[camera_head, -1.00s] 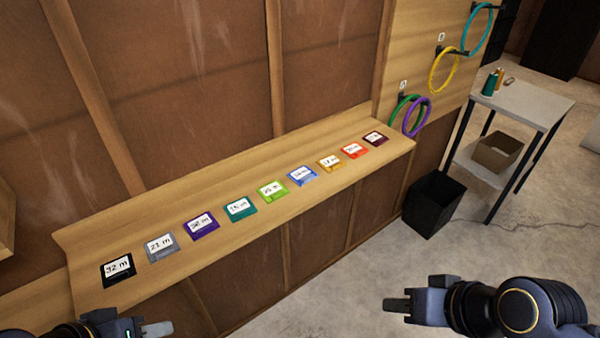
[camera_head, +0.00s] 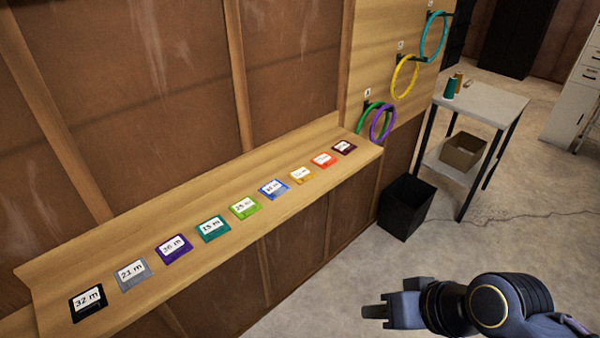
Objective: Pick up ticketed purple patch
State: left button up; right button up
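The purple patch (camera_head: 174,249) lies flat on the wooden wall shelf (camera_head: 250,269). It carries a white ticket with handwriting, which seems to read 36 m or similar. It sits between a grey patch (camera_head: 132,274) on its left and a teal patch (camera_head: 213,228) on its right. My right gripper (camera_head: 377,312) is in front of the shelf, over the floor, well to the right of the purple patch and apart from it. It points left and holds nothing that I see; its finger gap cannot be made out. My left gripper is out of view.
More ticketed patches line the shelf: black (camera_head: 88,302), green (camera_head: 244,207), blue (camera_head: 273,188) and others. Coloured rings hang on pegs, one yellow (camera_head: 404,76). A black bin (camera_head: 406,208) and a side table (camera_head: 487,103) with a cardboard box (camera_head: 462,152) stand right. Floor around my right gripper is clear.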

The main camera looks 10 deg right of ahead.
aim_at(176, 246)
jog(key=z, duration=0.75)
jog(key=i+l+u, duration=0.15)
jog(key=l, duration=0.15)
jog(key=i+l+u, duration=0.1)
jog(key=l, duration=0.2)
jog(key=u, duration=1.6)
jog(key=i+l, duration=0.05)
